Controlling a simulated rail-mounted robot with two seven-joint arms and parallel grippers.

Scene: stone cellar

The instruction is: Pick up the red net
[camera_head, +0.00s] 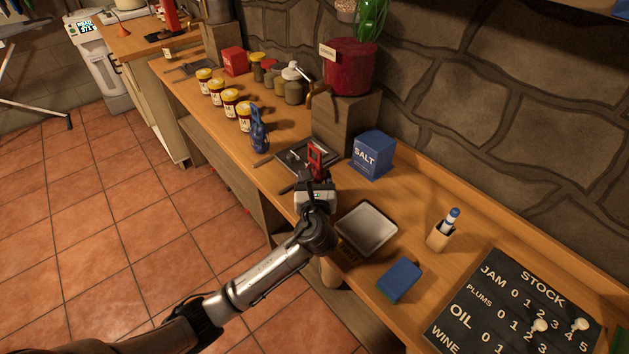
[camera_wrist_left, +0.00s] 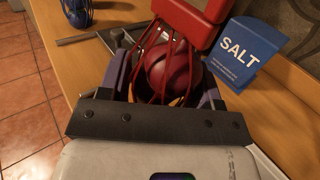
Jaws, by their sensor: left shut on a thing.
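The red net (camera_head: 315,155) is a mesh of red strands with a red band on top, and round dark red contents show inside it in the left wrist view (camera_wrist_left: 170,68). My left gripper (camera_head: 315,179) is shut on the red net, with a finger on each side of it in the left wrist view (camera_wrist_left: 163,84). The net is over or at the dark tray (camera_head: 284,160) on the wooden counter; I cannot tell whether it is clear of the surface. My right gripper is not in view.
A blue salt box (camera_head: 371,156) stands close to the right of the net. A blue net (camera_head: 259,135) and several jars (camera_head: 229,103) stand further back. A metal scale pan (camera_head: 367,229), a blue sponge (camera_head: 399,280) and a stock board (camera_head: 510,305) lie nearer.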

